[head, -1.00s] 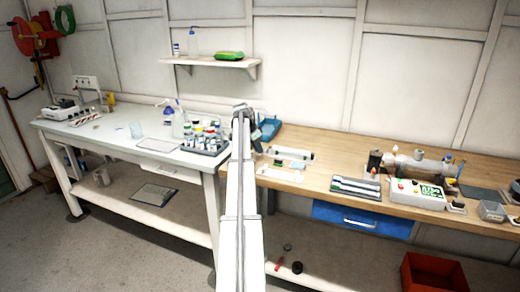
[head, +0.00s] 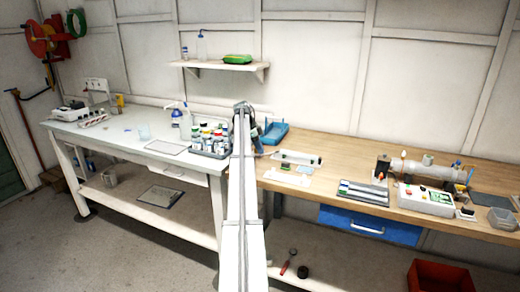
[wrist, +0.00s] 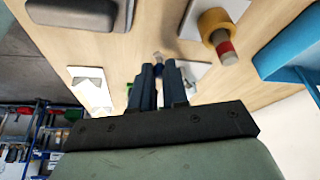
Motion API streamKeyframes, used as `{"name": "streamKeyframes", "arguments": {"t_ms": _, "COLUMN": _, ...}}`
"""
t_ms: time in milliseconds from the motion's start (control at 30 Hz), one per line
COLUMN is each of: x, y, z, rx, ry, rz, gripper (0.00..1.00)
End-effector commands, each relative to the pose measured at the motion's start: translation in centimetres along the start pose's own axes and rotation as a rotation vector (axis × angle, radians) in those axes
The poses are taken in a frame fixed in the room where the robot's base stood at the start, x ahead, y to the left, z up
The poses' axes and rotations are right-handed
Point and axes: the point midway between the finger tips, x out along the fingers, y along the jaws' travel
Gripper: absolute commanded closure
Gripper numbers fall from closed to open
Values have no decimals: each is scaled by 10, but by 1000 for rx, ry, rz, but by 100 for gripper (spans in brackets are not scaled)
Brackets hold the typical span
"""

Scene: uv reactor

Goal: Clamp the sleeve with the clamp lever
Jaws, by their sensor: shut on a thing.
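My gripper (wrist: 160,66) points away from the wrist camera, its two dark fingers close together on a small pale thing (wrist: 158,56) at their tips. Most of that thing is hidden, and I cannot tell whether it is the clamp lever or the sleeve. In the head view, my arm hides most of my gripper near the inner end of the wooden bench. A pale horizontal tube (head: 436,172), apparently the reactor, lies at the back right of that bench. I cannot make out a clamp lever or sleeve on it.
A control box (head: 427,199) stands before the tube, with a grey tray (head: 362,198) to its left. Bottles (head: 208,138) crowd the white table's right end.

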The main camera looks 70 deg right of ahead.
Motion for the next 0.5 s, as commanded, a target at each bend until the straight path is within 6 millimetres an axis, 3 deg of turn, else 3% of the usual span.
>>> {"name": "streamKeyframes", "arguments": {"t_ms": 367, "x": -1, "y": -2, "z": 0, "rx": 5, "ry": 0, "rz": -2, "gripper": 100}}
{"name": "streamKeyframes", "arguments": {"t_ms": 400, "x": -1, "y": -2, "z": 0, "rx": 5, "ry": 0, "rz": -2, "gripper": 84}}
{"name": "streamKeyframes", "arguments": {"t_ms": 500, "x": -1, "y": -2, "z": 0, "rx": 5, "ry": 0, "rz": -2, "gripper": 75}}
